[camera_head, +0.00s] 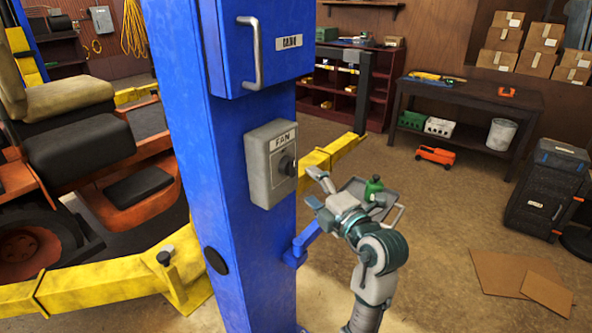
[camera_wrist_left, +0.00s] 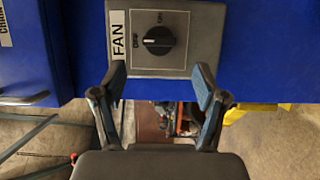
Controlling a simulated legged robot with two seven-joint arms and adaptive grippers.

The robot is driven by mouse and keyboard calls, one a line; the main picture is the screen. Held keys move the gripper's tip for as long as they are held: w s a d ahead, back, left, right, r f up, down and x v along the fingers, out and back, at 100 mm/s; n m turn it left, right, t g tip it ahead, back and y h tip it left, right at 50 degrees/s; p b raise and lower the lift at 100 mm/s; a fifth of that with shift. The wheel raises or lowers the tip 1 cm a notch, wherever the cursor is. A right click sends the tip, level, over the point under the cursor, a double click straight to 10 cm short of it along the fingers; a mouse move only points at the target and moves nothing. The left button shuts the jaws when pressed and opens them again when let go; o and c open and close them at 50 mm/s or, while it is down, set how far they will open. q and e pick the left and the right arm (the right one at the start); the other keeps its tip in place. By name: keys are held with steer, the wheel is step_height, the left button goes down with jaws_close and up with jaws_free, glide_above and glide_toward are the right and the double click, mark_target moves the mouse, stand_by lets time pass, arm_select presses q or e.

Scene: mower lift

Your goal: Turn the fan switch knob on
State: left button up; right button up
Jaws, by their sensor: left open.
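The fan switch box (camera_head: 262,180) is a grey panel labelled FAN on the side of the blue lift post (camera_head: 225,150). Its black round knob (camera_head: 288,165) sticks out to the right. The knob also shows in the left wrist view (camera_wrist_left: 158,40), with small markings around it that I cannot read surely. There, its grip bar lies roughly across the picture. My left gripper (camera_head: 311,190) is open and empty, just right of the box and slightly below the knob. In the wrist view, its fingers (camera_wrist_left: 160,78) are spread below the knob, apart from it. My right gripper is not in view.
A blue cabinet with a metal handle (camera_head: 255,55) sits above the switch. A yellow lift arm (camera_head: 335,152) runs behind my gripper. A small tray (camera_head: 368,190) with a green item stands behind it. A mower (camera_head: 80,140) is at left.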

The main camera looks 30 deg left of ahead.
mark_target(293, 170)
arm_select(q)
steer(key=x, duration=0.8)
steer(key=shift+s+a+p, duration=0.15)
steer(key=shift+a+p, duration=0.15)
steer(key=shift+a, duration=0.05)
steer(key=shift+a+f, duration=0.1)
steer(key=shift+a, duration=0.35)
steer(key=shift+d, duration=0.5)
steer(key=shift+c, duration=1)
steer(key=shift+d, duration=0.1)
steer(key=c, duration=0.9)
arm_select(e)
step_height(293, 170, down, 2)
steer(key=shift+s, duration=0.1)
